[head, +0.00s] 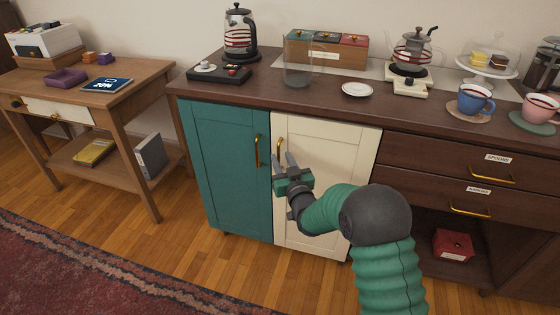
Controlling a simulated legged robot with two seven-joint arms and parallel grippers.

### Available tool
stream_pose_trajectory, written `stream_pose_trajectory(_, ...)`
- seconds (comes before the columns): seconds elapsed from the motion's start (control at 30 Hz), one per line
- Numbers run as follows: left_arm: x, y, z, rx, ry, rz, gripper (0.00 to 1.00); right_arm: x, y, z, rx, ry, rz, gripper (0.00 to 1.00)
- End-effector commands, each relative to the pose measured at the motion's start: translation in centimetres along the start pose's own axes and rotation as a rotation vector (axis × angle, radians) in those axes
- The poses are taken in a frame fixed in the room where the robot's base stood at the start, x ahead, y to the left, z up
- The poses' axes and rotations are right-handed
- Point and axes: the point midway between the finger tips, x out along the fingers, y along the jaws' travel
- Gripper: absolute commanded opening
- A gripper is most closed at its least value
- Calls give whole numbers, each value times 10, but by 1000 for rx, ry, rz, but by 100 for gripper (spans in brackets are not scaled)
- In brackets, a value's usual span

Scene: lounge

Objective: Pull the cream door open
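The cream door (336,155) is the right one of two doors at the front of a dark wooden sideboard (322,101); it looks closed. Its brass handle (280,152) is upright near its left edge. My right gripper (283,161) is in front of the door's left edge, its two grey fingers pointing up at the handle. The fingers stand apart with a gap between them. The handle's lower part is at or behind the fingertips, and I cannot tell whether they touch it. My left gripper is not in view.
The teal door (228,165) with its own brass handle (258,150) is directly left. Drawers (440,165) with brass pulls are on the right. A glass jar (298,70), a white saucer (357,90) and mugs stand on top. Wooden floor (200,262) in front is clear.

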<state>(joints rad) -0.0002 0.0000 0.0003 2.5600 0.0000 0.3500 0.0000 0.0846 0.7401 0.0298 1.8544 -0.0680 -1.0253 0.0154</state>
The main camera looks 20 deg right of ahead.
Motion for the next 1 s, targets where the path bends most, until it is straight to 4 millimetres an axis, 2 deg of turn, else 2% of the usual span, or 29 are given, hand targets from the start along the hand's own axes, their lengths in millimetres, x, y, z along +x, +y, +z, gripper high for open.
stream_pose_trajectory(0.1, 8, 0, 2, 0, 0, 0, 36, 18, 0, 2, 0, 1, 0, 31)
stream_pose_trajectory(0.2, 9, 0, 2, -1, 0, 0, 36, 25, 0, 1, 0, 0, 0, 31)
stream_pose_trajectory(0.47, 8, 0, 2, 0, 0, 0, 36, 27, 1, 0, 0, -1, 1, 31)
stream_pose_trajectory(0.7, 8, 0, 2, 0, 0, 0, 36, 27, 1, 0, 0, -1, 1, 0)
stream_pose_trajectory(1.0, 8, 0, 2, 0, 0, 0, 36, 27, 1, 0, 0, -1, 1, 0)
